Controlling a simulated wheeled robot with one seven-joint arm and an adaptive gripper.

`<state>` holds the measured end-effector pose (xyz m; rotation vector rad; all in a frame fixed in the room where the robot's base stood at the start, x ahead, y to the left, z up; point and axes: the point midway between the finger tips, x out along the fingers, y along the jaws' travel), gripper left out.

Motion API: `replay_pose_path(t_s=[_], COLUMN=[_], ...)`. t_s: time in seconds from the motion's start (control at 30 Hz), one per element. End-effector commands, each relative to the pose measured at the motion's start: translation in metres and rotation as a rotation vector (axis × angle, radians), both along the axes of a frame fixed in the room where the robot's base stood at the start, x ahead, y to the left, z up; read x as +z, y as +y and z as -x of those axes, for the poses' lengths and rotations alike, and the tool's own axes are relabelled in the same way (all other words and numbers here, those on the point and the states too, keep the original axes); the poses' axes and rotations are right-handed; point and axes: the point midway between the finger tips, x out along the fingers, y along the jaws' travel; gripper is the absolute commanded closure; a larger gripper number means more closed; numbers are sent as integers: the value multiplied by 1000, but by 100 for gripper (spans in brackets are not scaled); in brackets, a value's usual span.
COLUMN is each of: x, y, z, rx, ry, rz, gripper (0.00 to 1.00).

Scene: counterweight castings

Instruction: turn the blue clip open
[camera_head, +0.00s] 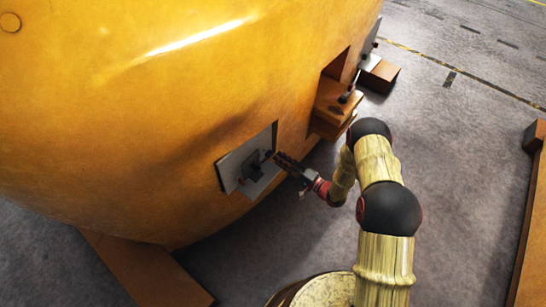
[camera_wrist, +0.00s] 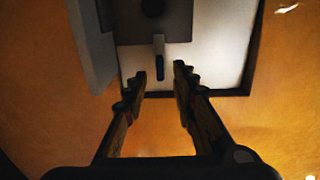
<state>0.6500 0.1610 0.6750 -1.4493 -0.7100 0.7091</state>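The blue clip (camera_wrist: 160,69) shows in the wrist view as a small dark blue tab hanging below a pale grey strip. It points straight down in front of a light grey plate inside a recess. My gripper (camera_wrist: 160,75) is open, with one finger on each side of the clip in the picture. Gaps show on both sides, and I cannot tell how deep the fingertips reach. In the head view my gripper (camera_head: 280,158) is at the right side of the recess, and the clip is too small and dark to make out.
The recess (camera_head: 262,188) is cut into a large curved yellow casting (camera_head: 120,120). A grey door (camera_wrist: 93,45) stands open at its left. A dark block (camera_wrist: 160,25) is above the clip. Another recess with a brown ledge (camera_head: 335,100) lies further right.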

Motion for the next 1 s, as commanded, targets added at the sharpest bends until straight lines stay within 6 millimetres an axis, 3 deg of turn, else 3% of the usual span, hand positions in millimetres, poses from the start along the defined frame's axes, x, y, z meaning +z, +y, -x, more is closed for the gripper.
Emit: replay_pose_path(t_s=[0.3,0.67,1.0], x=[-1,0,0], y=[32,35,35], z=[-25,-28,-28], rx=[1,-1,-1], ry=[0,0,0], rz=[1,2,3], gripper=[73,73,92])
